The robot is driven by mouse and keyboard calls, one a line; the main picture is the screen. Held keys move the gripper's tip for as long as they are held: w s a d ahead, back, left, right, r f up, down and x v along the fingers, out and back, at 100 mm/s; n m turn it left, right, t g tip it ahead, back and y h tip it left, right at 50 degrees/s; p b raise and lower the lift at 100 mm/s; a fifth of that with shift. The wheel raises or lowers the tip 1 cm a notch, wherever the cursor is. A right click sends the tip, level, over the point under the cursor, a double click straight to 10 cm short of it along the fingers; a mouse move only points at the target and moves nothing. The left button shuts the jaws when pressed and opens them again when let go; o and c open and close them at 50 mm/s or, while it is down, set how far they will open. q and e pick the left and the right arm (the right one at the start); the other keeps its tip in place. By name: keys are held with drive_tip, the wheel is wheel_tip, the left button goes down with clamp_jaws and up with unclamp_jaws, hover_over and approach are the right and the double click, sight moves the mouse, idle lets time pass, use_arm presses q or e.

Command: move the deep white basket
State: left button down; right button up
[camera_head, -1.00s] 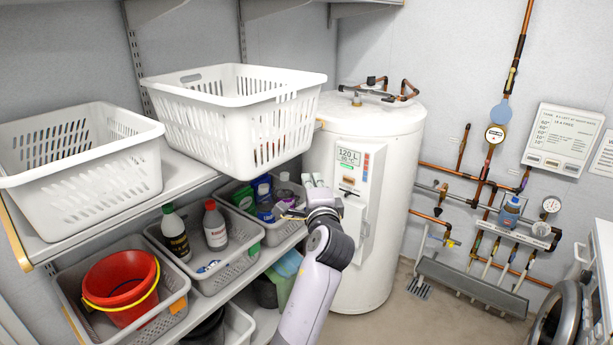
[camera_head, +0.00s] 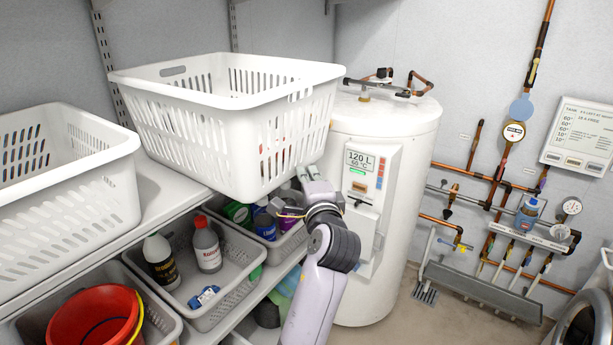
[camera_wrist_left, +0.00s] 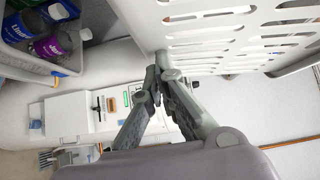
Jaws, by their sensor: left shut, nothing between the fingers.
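A white slotted basket (camera_head: 225,125) sits on the upper shelf, its right end overhanging the shelf edge. A second white slotted basket (camera_head: 65,200) stands to its left; I cannot tell for sure which one is the deep one. My left gripper (camera_head: 311,178) is shut and empty at the lower right side of the right-hand basket. In the left wrist view, the fingertips (camera_wrist_left: 157,75) meet close to that basket's lower edge (camera_wrist_left: 205,30); whether they touch it I cannot tell. My right gripper is not in view.
The shelf (camera_head: 165,195) carries both baskets. Below are grey bins with bottles (camera_head: 207,245) and a red bucket (camera_head: 95,318). A white water tank (camera_head: 395,135) stands close behind my left gripper. Pipes run along the right wall; a round-doored machine (camera_head: 585,325) is at lower right.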

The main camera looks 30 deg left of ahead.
use_arm(q)
drive_tip(key=shift+d, duration=0.15)
drive_tip(key=shift+w+d, duration=0.1)
drive_tip(key=shift+d, duration=0.1)
drive_tip(key=shift+a+r+p, duration=0.15)
drive_tip(key=shift+a+p, duration=0.15)
drive_tip(key=shift+a, duration=0.05)
drive_tip(key=a+p, duration=0.1)
drive_tip(key=a, duration=0.2)
drive_tip(key=a+p, duration=0.1)
drive_tip(key=a, duration=0.2)
drive_tip(key=a+p, duration=0.2)
drive_tip(key=a, duration=0.1)
drive_tip(key=shift+w+a, duration=0.15)
drive_tip(key=shift+w, duration=0.2)
drive_tip(key=shift+a, duration=0.35)
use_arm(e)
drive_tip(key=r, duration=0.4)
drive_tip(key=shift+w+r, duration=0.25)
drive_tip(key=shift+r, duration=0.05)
